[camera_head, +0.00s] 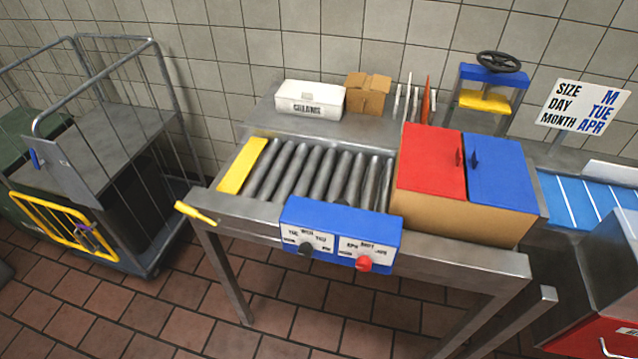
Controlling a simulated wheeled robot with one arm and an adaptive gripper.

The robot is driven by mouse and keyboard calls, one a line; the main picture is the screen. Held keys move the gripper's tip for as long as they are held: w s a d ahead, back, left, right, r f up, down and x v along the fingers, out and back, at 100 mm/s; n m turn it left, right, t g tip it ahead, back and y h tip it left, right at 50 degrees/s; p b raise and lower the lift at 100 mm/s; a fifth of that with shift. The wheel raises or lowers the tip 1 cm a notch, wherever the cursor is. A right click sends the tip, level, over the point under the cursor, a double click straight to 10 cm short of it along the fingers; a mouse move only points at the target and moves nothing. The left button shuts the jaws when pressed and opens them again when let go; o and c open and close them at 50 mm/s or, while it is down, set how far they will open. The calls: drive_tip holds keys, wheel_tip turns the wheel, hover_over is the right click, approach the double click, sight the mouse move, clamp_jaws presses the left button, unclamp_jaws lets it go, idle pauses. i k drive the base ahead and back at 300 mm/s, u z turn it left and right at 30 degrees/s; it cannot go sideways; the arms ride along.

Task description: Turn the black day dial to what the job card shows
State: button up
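The job card (583,105) stands at the back right and reads SIZE M, DAY TUE, MONTH APR. The black day dial (305,249) is on the left white plate of a blue box (341,225) on the table's front edge. Day labels such as TUE, WED and THU are around it. The dial is too small to tell which day it points to. A red dial (363,263) sits to its right on a second plate with month labels. My gripper is not in view.
A roller conveyor (312,174) with a yellow end plate (242,166) is behind the blue box. A yellow handle (195,213) juts out at the table's left corner. A cardboard box with red (430,158) and blue (500,172) lids stands right. A wire cart (100,150) stands left.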

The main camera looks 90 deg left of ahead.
sight(305, 250)
drive_tip(key=u, duration=3)
